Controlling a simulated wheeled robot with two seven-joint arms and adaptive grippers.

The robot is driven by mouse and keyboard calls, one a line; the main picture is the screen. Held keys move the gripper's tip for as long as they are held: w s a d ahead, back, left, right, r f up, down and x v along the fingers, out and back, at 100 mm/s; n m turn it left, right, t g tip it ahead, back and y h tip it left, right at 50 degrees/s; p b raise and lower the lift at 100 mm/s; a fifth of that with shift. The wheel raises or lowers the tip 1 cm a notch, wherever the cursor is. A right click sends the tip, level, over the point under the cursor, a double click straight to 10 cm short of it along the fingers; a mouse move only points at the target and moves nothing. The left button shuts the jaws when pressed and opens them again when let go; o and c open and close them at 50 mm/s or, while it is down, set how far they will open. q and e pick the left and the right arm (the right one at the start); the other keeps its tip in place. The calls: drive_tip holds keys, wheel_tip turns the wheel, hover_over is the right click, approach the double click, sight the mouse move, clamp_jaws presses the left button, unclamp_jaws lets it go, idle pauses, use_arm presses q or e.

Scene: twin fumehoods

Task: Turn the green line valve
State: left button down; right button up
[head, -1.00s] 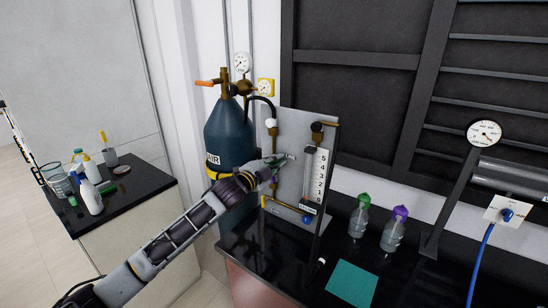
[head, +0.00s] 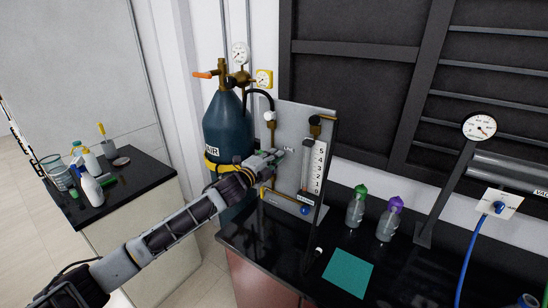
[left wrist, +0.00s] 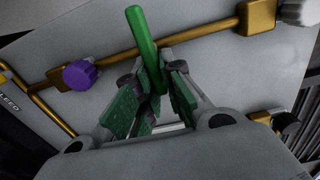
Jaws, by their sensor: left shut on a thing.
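The green valve handle (left wrist: 143,40) is a slim green lever on the grey panel (head: 290,125), in front of the brass pipework. My left gripper (left wrist: 156,88) is shut on its lower part in the left wrist view, with the green finger pads on either side and the lever's upper end sticking out. In the head view my left gripper (head: 277,157) is at the middle of the panel, left of the flow scale (head: 318,168). It hides most of the handle and the valve body there. My right gripper is not in view.
A purple knob (left wrist: 80,74) sits on the brass pipe close to my left gripper. A blue air cylinder (head: 228,130) stands behind my left arm. Two wash bottles (head: 356,208) and a teal mat (head: 348,273) are on the black bench to the right.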

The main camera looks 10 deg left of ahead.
use_arm(q)
drive_tip(key=shift+f, duration=0.1)
drive_tip(key=c, duration=1.5)
unclamp_jaws()
drive_tip(key=shift+d, duration=0.1)
drive_tip(key=shift+v, duration=6)
drive_tip(key=shift+n, duration=0.3)
